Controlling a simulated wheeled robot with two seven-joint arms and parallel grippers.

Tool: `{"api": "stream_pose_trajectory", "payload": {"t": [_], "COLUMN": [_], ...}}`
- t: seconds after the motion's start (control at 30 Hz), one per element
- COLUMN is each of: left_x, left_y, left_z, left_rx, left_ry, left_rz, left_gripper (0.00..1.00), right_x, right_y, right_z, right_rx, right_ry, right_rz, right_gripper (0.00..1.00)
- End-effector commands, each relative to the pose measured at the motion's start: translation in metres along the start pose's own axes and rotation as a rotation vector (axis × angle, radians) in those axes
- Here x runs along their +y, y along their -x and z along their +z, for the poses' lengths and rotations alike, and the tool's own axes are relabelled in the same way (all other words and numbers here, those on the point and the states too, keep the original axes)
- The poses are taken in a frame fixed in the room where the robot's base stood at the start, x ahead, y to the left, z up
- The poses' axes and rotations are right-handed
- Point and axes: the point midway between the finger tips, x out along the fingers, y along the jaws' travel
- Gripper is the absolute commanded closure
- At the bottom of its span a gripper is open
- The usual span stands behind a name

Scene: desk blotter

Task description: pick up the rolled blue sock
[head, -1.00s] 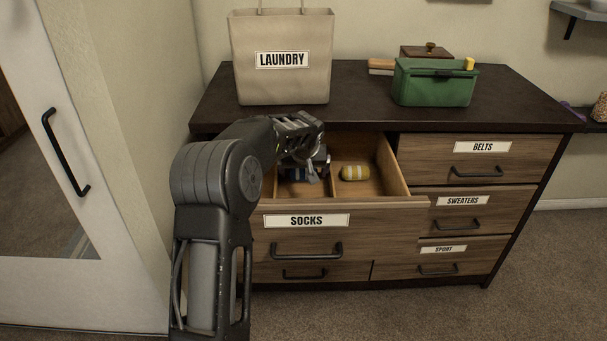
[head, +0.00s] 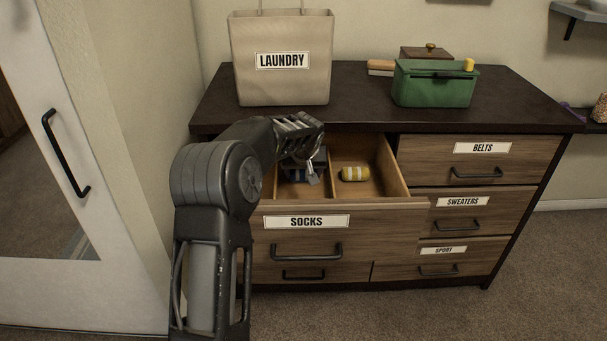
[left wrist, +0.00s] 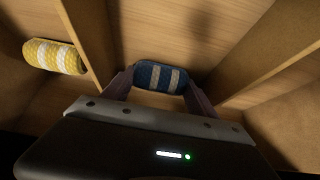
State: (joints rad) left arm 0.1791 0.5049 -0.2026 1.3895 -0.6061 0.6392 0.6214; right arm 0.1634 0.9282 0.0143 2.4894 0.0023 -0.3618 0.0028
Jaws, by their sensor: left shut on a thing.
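The rolled blue sock (left wrist: 160,76) has pale stripes and lies in a compartment of the open socks drawer (head: 385,203). My left gripper (left wrist: 158,86) reaches down into that compartment and is shut on the blue sock, one finger at each end of it. In the head view the left gripper (head: 303,172) hides most of the sock. I cannot tell whether the sock still touches the drawer floor. My right gripper is in neither view.
A rolled yellow sock with white stripes (head: 354,173) lies in the neighbouring compartment, beyond a wooden divider (left wrist: 86,42). A laundry bag (head: 283,85), a green box (head: 432,88) and a wooden box (head: 424,52) stand on the dresser top (head: 360,92). The other drawers are shut.

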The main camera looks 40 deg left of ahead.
Motion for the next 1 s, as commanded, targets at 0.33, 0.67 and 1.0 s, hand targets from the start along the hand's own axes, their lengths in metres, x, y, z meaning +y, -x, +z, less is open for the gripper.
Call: {"api": "stream_pose_trajectory", "payload": {"t": [0.33,0.67,1.0], "left_x": [0.000,0.001,0.000], "left_y": [0.010,0.032,0.079], "left_z": [-0.007,0.025,0.044], "left_rx": [0.002,0.001,0.004], "left_ry": [0.000,-0.003,0.002], "left_rz": [0.000,0.002,0.001], "left_gripper": [0.71,0.71,0.71], "right_x": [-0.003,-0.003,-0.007], "right_y": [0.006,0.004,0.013], "right_z": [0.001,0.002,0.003], "right_rx": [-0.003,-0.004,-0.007], "right_ry": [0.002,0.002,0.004], "right_rz": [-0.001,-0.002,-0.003], "right_gripper": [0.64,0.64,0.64]}}
